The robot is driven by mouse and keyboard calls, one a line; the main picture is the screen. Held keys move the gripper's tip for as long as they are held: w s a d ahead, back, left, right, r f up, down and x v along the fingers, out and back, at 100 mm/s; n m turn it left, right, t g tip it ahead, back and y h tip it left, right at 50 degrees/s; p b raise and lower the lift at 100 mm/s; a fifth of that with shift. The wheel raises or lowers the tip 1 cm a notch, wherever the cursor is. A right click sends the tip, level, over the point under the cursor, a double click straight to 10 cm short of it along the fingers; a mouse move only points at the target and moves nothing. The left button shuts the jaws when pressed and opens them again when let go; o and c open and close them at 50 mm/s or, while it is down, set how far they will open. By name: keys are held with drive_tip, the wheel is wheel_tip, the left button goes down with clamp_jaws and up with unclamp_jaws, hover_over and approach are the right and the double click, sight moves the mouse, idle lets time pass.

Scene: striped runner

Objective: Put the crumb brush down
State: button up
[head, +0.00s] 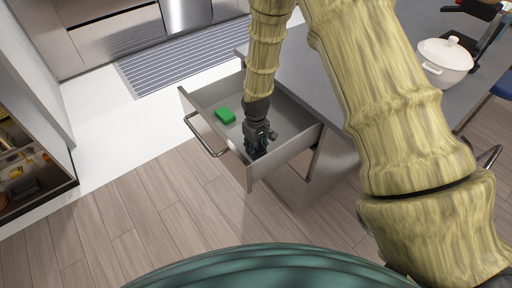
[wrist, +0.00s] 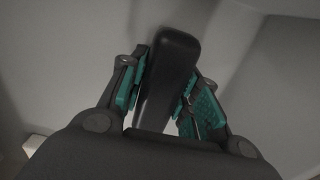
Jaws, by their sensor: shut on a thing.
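My gripper (head: 260,146) is down inside the open drawer (head: 290,120), near its front right corner. In the wrist view my gripper (wrist: 160,95) has its teal-padded fingers on both sides of a dark, rounded, elongated thing (wrist: 171,70), which I take to be the crumb brush. The fingers are shut on it. The brush's lower end is hidden behind the gripper body, and I cannot tell whether it touches the drawer floor. In the head view the brush is hardly distinguishable from the dark gripper.
A green block (head: 225,116) lies in the drawer, left of my gripper. The grey counter (head: 310,62) stands behind the drawer and bears a white lidded pot (head: 443,62). A striped runner (head: 190,60) lies on the floor beyond. An open shelf unit (head: 25,165) is at the left.

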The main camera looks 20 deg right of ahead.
sight(257, 142)
drive_tip(key=shift+s+f, duration=0.1)
drive_tip(key=shift+f, duration=0.35)
drive_tip(key=o, duration=1)
drive_tip(key=shift+f, duration=0.15)
drive_tip(key=shift+w+d+r+b, duration=0.15)
drive_tip(key=shift+r+b, duration=0.3)
drive_tip(key=shift+r, duration=1.5)
drive_tip(key=shift+w+r+b, duration=0.1)
drive_tip(key=shift+r+b, duration=0.35)
drive_tip(key=shift+r, duration=1.55)
drive_tip(key=shift+w+d+r+b, duration=0.15)
drive_tip(key=shift+r+b, duration=0.3)
drive_tip(key=shift+r, duration=1.5)
drive_tip(key=shift+a, duration=0.1)
